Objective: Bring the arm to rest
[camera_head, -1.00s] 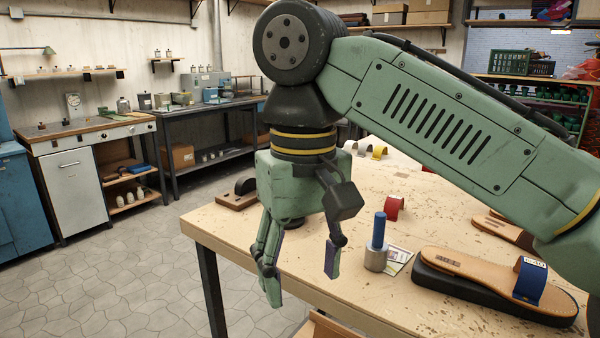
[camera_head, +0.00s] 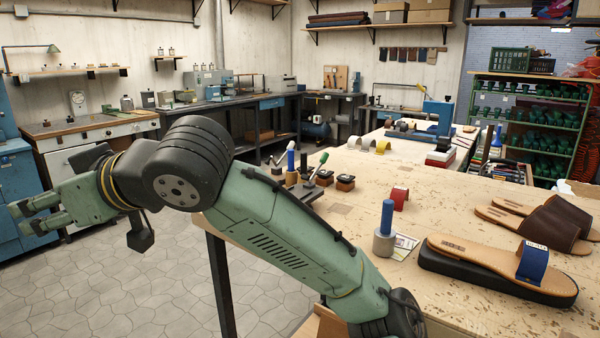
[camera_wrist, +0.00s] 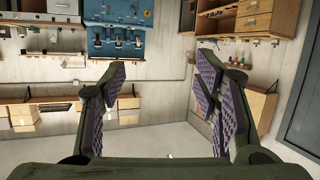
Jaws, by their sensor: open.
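My gripper (camera_head: 28,217) is at the far left of the head view, left of the workbench and above the tiled floor. It points left, toward the blue cabinet. In the wrist view my gripper (camera_wrist: 163,105) shows its two padded fingers wide apart, with nothing between them.
A blue cabinet (camera_head: 22,180) stands at the left. Open floor (camera_head: 170,285) lies below my gripper.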

